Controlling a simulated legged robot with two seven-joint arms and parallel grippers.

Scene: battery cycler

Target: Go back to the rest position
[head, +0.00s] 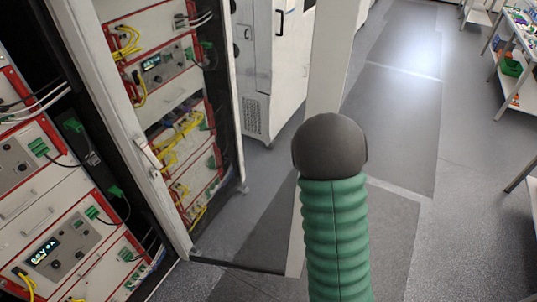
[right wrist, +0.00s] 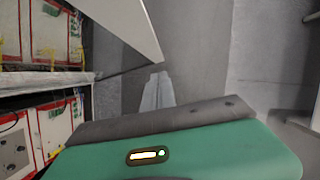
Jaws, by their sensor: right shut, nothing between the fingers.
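The battery cycler cabinet (head: 120,178) stands at the left in the head view, with red-edged modules, yellow and green cables and small displays. Its white-framed door stands open. My right gripper (right wrist: 157,80) shows in the right wrist view as pale grey fingers beyond the green wrist housing. The fingers are together, with nothing between them, over grey floor. Red-edged modules show at the left of that view, apart from the fingers. Neither gripper shows in the head view, where a green ribbed arm part of mine with a dark rounded end fills the lower middle.
A white cabinet (head: 275,75) stands behind the cycler. A pale upright edge (head: 328,60) rises at the middle. Grey floor (head: 400,120) is open to the right of it. A workbench (head: 518,45) with small coloured items stands at the far right.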

